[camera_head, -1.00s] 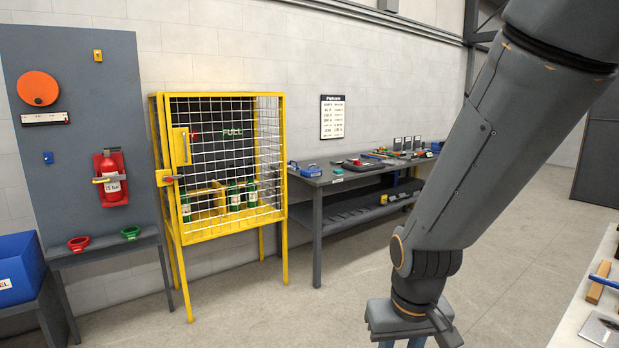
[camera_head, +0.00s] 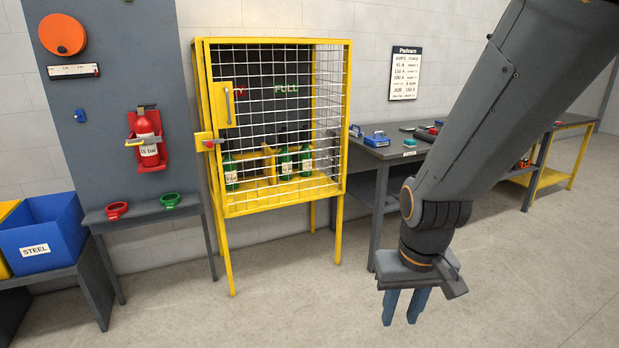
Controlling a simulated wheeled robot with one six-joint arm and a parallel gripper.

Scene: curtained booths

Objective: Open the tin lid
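My gripper (camera_head: 405,306) hangs at the lower right of the view, pointing down over open floor. Its two blue-grey fingers are apart, with nothing between them. No object is clearly a tin with a lid. A small blue box-like thing (camera_head: 376,140) sits on the left end of the grey workbench (camera_head: 380,153), behind and beyond my gripper. It is too small to tell whether it is a tin. My arm hides part of the bench.
A yellow mesh cage (camera_head: 283,205) with green bottles (camera_head: 285,164) stands left of the bench. Farther left are a grey panel (camera_head: 102,110) with a red extinguisher (camera_head: 147,135), and a blue STEEL bin (camera_head: 42,232). The floor between is clear.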

